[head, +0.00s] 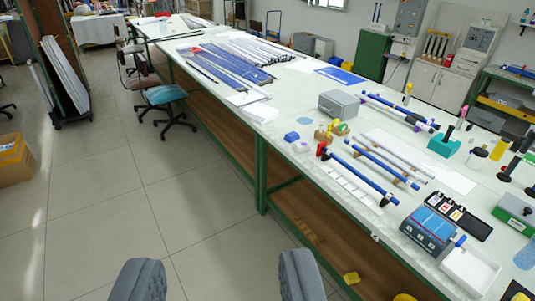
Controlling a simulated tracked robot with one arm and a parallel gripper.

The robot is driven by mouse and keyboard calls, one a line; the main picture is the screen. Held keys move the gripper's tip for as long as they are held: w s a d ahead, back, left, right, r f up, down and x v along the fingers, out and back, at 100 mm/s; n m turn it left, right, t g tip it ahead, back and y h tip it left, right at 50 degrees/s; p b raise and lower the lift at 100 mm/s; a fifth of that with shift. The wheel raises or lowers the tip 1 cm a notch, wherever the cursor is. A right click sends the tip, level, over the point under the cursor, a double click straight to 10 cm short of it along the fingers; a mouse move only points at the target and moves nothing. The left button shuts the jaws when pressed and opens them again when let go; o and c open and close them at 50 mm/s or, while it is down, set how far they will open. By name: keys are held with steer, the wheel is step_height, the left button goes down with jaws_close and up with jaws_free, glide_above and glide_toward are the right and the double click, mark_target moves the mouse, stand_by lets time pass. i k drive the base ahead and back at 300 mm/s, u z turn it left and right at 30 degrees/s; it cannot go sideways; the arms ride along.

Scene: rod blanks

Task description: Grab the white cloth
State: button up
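My gripper (220,274) shows at the bottom of the head view as two thick grey fingers, wide apart with only floor between them. It is open and empty. No thing is clearly a white cloth. Flat white pieces (257,111), perhaps cloth or paper, lie by the near edge of the long table, beside the blue sheets. They are above and right of my gripper in the picture, well apart from it. Another white sheet (450,178) lies farther right on the table, under or beside the rods.
The long white table (290,112) on green legs runs from back left to front right. It bears blue rods (365,180), a grey box (339,104) and a blue-grey device (429,229). A blue chair (165,96) stands beside it. The tiled floor (110,200) at left is clear.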

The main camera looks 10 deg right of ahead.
mark_target(302, 147)
steer(key=z, duration=0.3)
steer(key=i, duration=1.55)
steer(key=z, duration=0.4)
steer(key=i, duration=1.3)
steer(key=z, duration=0.1)
